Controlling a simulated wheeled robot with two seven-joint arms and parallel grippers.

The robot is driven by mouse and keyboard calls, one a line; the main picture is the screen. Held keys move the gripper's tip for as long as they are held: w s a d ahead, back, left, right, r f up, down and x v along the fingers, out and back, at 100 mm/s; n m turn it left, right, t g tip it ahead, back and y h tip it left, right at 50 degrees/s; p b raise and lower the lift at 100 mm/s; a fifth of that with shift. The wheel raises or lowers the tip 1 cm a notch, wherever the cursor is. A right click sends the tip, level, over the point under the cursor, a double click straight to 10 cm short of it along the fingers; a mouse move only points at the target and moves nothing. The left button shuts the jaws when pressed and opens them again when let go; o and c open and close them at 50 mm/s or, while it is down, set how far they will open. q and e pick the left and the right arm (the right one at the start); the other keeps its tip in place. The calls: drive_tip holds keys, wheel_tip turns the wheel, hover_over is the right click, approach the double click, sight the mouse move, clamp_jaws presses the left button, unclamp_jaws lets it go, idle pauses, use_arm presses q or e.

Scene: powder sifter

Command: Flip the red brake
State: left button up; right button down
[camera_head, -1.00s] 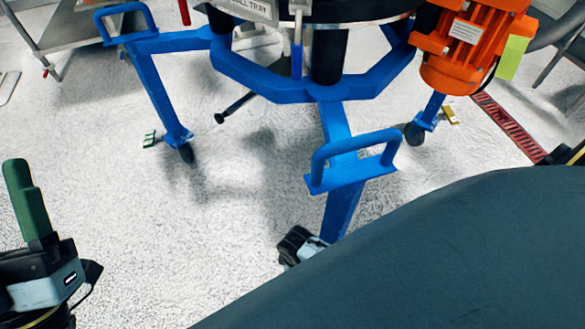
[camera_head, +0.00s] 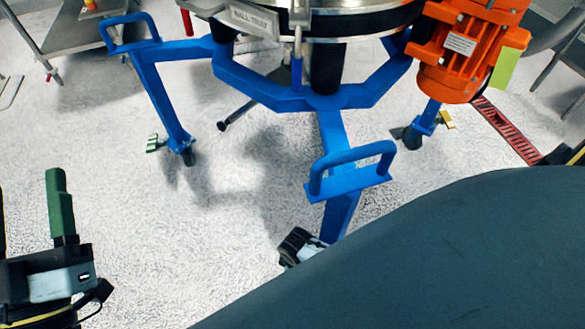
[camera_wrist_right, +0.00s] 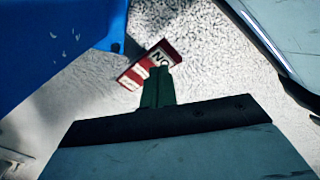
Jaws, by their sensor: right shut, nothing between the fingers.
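The red brake (camera_wrist_right: 135,74), with a white label reading "ON", shows in the right wrist view above the middle. My right gripper (camera_wrist_right: 158,76) is shut and empty. Its green fingertips overlap the brake's lower right side in this view, and I cannot tell whether they touch it.
Other casters have a green brake (camera_head: 153,144) and a yellow brake (camera_head: 446,119). An orange motor (camera_head: 467,50) hangs at upper right. The floor at left centre is clear.

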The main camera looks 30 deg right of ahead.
drive_tip(key=shift+r, duration=0.3)
drive_tip(key=shift+r+p, duration=0.35)
drive_tip(key=shift+p, duration=0.3)
drive_tip(key=shift+r+p, duration=0.25)
drive_tip(key=shift+p, duration=0.05)
drive_tip(key=shift+r+p, duration=0.3)
drive_tip(key=shift+p, duration=0.05)
drive_tip(key=shift+r+p, duration=0.5)
drive_tip(key=shift+p, duration=0.05)
drive_tip(key=shift+r+p, duration=0.25)
drive_tip(key=shift+p, duration=0.05)
use_arm(q)
drive_tip(key=s+a+f+g+y, duration=0.2)
drive_tip(key=f+g, duration=0.4)
drive_tip(key=f, duration=0.2)
drive_tip(key=s+a+f+g+y, duration=0.1)
drive_tip(key=a+f+g+y, duration=0.1)
drive_tip(key=f+g, duration=0.5)
drive_tip(key=shift+s+a+f+n+y+p, duration=0.3)
drive_tip(key=shift+s+f, duration=0.1)
drive_tip(key=shift+f, duration=0.9)
use_arm(e)
drive_tip(key=shift+r, duration=0.25)
